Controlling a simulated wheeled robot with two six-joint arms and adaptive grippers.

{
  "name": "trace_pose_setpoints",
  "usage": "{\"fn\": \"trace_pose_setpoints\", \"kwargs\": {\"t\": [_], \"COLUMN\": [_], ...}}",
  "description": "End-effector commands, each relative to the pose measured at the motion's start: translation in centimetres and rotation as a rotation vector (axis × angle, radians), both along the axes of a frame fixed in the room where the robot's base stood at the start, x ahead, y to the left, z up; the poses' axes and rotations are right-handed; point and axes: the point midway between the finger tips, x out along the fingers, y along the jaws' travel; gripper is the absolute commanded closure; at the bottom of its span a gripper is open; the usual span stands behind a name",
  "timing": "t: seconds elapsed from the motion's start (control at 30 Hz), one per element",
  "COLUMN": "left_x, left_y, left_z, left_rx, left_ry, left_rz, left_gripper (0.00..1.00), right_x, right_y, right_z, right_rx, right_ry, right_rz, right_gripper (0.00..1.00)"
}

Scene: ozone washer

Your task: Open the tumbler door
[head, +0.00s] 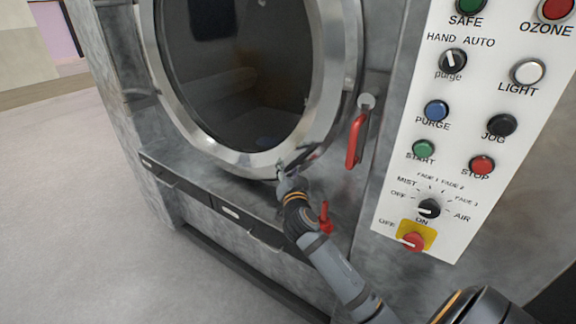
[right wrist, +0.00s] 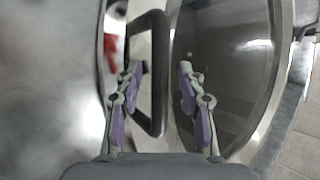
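The round tumbler door (head: 330,95) has a wide metal rim and dark glass. It looks closed against the grey machine front. A dark loop handle (head: 303,156) sits at its lower right rim. My right gripper (head: 288,178) is at the lower rim by this handle. In the right wrist view my right gripper (right wrist: 160,76) is open. The black handle (right wrist: 163,75) shows ahead, with one long bar between the spread fingers. The left finger overlaps the loop's opening and the right finger is over the glass (right wrist: 225,65). Contact cannot be told. My left gripper is out of view.
A red lever (head: 356,140) stands out right of the door, and a smaller red handle (head: 325,217) is below, close to my right forearm. A white control panel (head: 395,190) with buttons and knobs is at the right. The floor at left (head: 70,200) is clear.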

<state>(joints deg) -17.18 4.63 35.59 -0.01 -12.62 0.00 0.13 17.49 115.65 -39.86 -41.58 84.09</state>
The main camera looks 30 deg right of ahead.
Motion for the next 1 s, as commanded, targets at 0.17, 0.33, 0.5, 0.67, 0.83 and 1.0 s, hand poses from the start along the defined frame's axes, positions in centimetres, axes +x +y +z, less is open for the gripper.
{"fn": "trace_pose_setpoints", "kwargs": {"t": [0.17, 0.33, 0.5, 0.67, 0.83, 1.0], "left_x": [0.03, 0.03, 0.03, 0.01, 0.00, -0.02], "left_y": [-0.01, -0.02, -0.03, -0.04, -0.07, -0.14], "left_z": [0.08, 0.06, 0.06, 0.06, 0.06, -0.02], "left_rx": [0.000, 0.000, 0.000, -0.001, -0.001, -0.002], "left_ry": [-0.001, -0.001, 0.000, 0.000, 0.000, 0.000], "left_rz": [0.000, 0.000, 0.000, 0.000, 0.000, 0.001], "left_gripper": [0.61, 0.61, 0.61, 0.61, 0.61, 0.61], "right_x": [0.34, 0.32, 0.31, 0.30, 0.29, 0.28], "right_y": [-0.17, -0.15, -0.15, -0.14, -0.14, -0.13], "right_z": [-0.04, -0.05, -0.06, -0.05, -0.07, -0.10], "right_rx": [0.000, 0.000, 0.000, 0.000, 0.000, 0.000], "right_ry": [0.000, 0.000, 0.001, 0.001, 0.001, 0.000], "right_rz": [0.001, 0.001, 0.001, 0.001, 0.001, -0.001], "right_gripper": [0.61, 0.66, 0.89, 1.00, 1.00, 1.00]}}
